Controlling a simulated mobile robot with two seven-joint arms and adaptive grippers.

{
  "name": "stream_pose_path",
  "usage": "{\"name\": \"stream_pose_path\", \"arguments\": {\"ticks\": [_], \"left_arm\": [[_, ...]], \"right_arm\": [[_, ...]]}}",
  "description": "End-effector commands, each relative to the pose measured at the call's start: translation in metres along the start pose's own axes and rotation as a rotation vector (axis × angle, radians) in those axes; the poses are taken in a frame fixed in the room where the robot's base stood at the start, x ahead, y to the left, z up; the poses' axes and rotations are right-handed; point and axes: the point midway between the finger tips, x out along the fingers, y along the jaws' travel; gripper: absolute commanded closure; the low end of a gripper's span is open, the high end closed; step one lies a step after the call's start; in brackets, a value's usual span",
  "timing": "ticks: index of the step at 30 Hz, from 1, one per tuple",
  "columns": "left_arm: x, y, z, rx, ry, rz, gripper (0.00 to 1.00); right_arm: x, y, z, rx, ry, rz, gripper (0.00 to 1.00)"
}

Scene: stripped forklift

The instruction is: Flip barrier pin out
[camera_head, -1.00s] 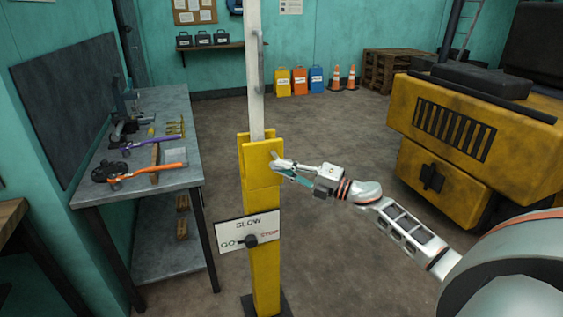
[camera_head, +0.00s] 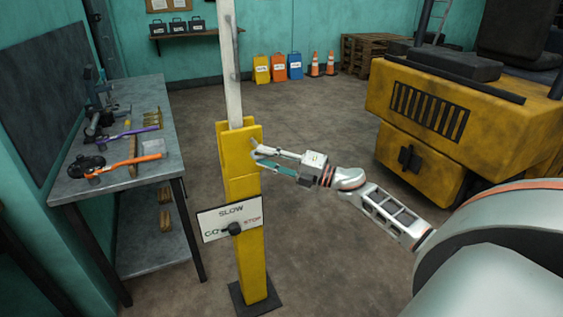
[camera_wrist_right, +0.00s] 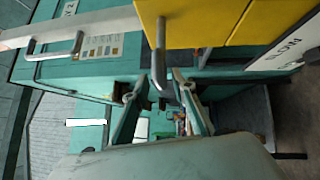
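The yellow barrier post (camera_head: 240,165) stands upright and holds the raised white barrier arm (camera_head: 232,70). The barrier pin, a grey bent rod (camera_wrist_right: 160,45), sticks out of the yellow post (camera_wrist_right: 215,20) in the right wrist view. In the head view it is very small and partly hidden by the gripper. My right gripper (camera_head: 257,157) is at the upper right face of the post. In the right wrist view its two fingers (camera_wrist_right: 161,88) are apart, with the pin's end near the gap between their tips. I cannot tell whether they touch it. My left gripper is out of view.
A SLOW sign (camera_head: 230,216) with GO and STOP marks and a black knob is on the post. A workbench (camera_head: 150,90) with tools stands at the left. A yellow forklift body (camera_head: 440,110) stands at the right. Floor between is clear.

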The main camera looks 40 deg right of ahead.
Motion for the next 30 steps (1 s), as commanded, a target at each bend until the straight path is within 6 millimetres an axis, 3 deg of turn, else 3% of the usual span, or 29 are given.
{"name": "stream_pose_path", "arguments": {"ticks": [12,18,30], "left_arm": [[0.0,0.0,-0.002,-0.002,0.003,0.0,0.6],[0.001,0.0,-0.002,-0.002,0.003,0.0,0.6],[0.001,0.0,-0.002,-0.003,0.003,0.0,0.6]], "right_arm": [[-0.074,-0.002,-0.001,0.003,0.0,-0.004,0.74],[-0.102,-0.001,0.0,0.002,0.0,-0.002,0.74],[-0.114,0.001,0.0,0.001,0.001,0.001,0.74]]}}
